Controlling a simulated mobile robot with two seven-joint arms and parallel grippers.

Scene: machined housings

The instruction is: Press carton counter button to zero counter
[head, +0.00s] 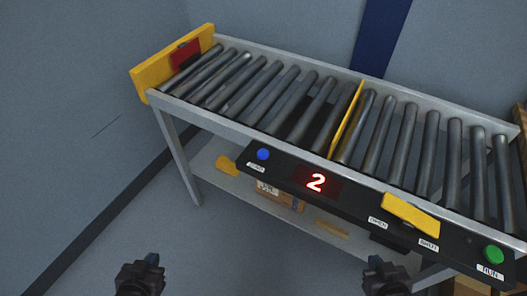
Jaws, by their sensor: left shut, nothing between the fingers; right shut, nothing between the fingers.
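A black control panel (350,200) runs along the front of the roller conveyor (265,90). At its left end is a round blue button (263,154) with a small white label below it, too small to read surely. Right of it a red lit display (316,183) shows 2. A green button (493,254) labelled RUN sits at the right end. My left gripper (151,260) is shut and empty, low at the lower left, well apart from the panel. My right gripper (375,262) is shut and empty, below and in front of the panel's middle.
A yellow slider (411,213) sits above labels reading OPEN and SHUT. A yellow divider (346,120) crosses the rollers. A yellow end stop (170,67) with a red patch closes the left end. A lower shelf holds a carton (280,196). Floor is clear at the lower left.

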